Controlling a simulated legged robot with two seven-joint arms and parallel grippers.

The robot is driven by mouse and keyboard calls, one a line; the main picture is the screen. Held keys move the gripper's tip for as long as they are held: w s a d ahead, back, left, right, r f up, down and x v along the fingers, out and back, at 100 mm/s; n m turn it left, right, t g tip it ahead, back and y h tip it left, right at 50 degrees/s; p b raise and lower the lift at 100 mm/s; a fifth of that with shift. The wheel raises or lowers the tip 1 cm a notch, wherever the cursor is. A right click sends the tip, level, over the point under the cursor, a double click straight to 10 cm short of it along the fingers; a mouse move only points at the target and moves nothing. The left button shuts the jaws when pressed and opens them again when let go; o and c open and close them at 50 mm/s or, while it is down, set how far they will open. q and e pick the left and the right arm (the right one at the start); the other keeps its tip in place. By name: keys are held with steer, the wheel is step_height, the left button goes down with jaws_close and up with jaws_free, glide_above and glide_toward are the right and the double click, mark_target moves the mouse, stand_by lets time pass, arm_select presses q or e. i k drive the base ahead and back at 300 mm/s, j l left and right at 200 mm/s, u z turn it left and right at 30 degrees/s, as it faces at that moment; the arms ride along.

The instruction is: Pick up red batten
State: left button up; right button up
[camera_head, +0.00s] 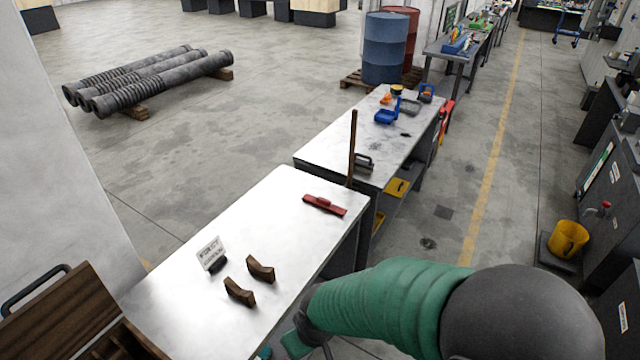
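The red batten (324,205) lies flat on the white table (190,305), near its far right corner. It is a short red bar with a raised darker red part on top. My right arm comes in from the lower right in a green sleeve. Its gripper (298,342) is low at the bottom edge, beside the table's right side and well short of the batten. The gripper is partly cut off and hidden by the arm, so its opening does not show. My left gripper is not in view.
Two curved brown blocks (260,269) and a small sign (211,252) stand on the near table. A wooden box (60,312) is at lower left. A thin brown post (352,148) rises behind the batten. A second table (330,150) holds blue and orange items.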

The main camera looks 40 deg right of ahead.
mark_target(327, 205)
steer(key=z, duration=1.2)
steer(key=i+l+u, duration=0.3)
steer(key=i+l, duration=1.7)
steer(key=l, duration=0.1)
